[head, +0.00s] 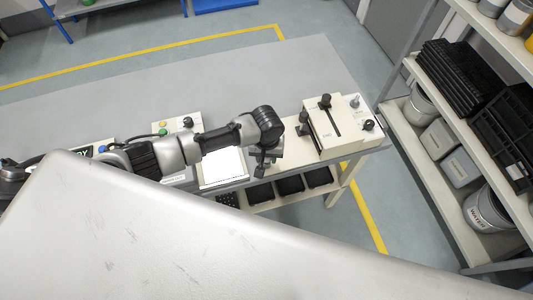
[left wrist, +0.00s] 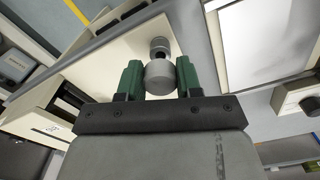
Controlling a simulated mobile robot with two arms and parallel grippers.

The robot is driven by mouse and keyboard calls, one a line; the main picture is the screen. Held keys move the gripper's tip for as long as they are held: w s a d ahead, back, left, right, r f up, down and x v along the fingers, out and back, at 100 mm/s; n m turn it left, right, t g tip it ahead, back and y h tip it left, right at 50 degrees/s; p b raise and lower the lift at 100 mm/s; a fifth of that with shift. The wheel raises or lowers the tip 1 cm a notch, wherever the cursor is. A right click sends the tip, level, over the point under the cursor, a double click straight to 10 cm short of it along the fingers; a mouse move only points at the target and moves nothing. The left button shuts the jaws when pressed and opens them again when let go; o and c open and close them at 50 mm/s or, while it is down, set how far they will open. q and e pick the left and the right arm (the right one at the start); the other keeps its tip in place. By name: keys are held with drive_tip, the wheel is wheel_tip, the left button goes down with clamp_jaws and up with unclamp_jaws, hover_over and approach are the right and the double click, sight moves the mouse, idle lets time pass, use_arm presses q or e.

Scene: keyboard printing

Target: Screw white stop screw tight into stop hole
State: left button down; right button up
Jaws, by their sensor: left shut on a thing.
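My left gripper (head: 263,162) reaches down over the front edge of the bench near the middle of the head view. In the left wrist view its green fingers (left wrist: 160,79) are shut on a light grey, round-headed screw (left wrist: 160,77), which I take for the stop screw. Just beyond the screw head is a grey round fitting (left wrist: 159,44) on a cream panel (left wrist: 115,60). The stop hole is hidden, so I cannot tell how deep the screw sits. My right gripper is not in view.
A cream device with black knobs (head: 335,130) stands right of my gripper. A white sheet (head: 222,167) lies to its left. Black bins (head: 289,184) sit on the shelf below. A loaded rack (head: 440,185) stands at right. The bench's back part (head: 230,85) is clear.

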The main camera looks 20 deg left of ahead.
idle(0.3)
use_arm(q)
drive_tip(key=shift+p, duration=0.4)
idle(0.3)
drive_tip(key=shift+p, duration=0.35)
drive_tip(key=shift+f, duration=0.4)
idle(0.3)
drive_tip(key=shift+p, duration=0.3)
idle(0.4)
